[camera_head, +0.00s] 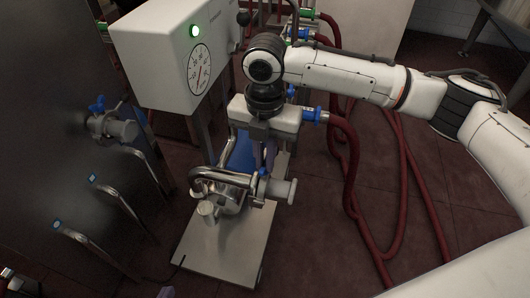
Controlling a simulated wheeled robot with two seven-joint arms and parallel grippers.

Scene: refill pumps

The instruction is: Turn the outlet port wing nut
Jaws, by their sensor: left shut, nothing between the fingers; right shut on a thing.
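My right gripper (265,168) reaches down over the pump (228,192) from its white wrist. Its fingers are shut on the small blue wing nut (263,173) at the clamp of the metal outlet port (280,190). The fingers partly hide the nut, so its turn angle is hard to read. A bent steel pipe (215,173) joins the pump on the left.
The pump stands on a steel base plate (220,255). A white gauge box (175,55) with a green light is behind it. Red hoses (350,180) lie to the right. A dark tank panel (50,130) with a blue-handled valve (110,120) and steel handles stands left.

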